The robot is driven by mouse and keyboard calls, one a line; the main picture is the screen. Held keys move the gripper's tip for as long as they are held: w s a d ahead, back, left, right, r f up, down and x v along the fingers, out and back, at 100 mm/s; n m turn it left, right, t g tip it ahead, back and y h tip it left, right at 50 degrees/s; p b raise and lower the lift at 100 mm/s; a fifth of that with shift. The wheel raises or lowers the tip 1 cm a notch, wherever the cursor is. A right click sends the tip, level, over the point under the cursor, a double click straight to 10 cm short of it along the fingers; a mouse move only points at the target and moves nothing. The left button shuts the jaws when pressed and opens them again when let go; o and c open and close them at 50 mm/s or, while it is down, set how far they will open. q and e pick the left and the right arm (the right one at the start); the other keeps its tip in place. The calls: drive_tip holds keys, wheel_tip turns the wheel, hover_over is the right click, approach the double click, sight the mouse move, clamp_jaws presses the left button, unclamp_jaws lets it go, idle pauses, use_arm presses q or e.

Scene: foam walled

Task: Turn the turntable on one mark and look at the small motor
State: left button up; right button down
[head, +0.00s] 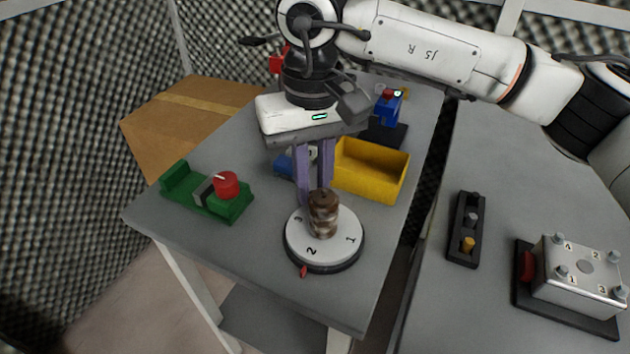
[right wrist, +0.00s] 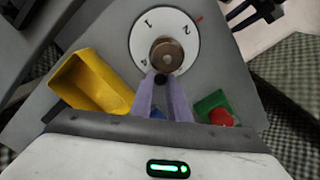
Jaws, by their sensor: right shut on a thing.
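The turntable (head: 340,252) is a round white disc with numbers on a dark base, near the front of the grey table. A red pointer (head: 304,271) at its front edge is nearest the 2. A brown banded cylinder (head: 323,215), perhaps the small motor, stands upright at its middle. It also shows end-on in the right wrist view (right wrist: 167,56). My right gripper (right wrist: 161,85) points down at the disc's far rim, behind the cylinder. Its purple fingers are shut on a small dark peg (right wrist: 161,79) there. My left gripper is not in view.
A yellow bin (head: 372,174) stands behind the turntable, with a blue object (head: 284,164) beside it. A green fixture with a red knob (head: 225,184) lies to the left. The right table holds a dark peg strip (head: 466,228) and a metal box (head: 580,275).

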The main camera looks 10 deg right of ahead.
idle(0.4)
drive_tip(key=c, duration=1.7)
unclamp_jaws()
drive_tip(key=shift+r, duration=0.1)
wheel_tip(320, 180, up, 10)
drive_tip(key=shift+r+p, duration=0.1)
drive_tip(key=shift+p, duration=0.35)
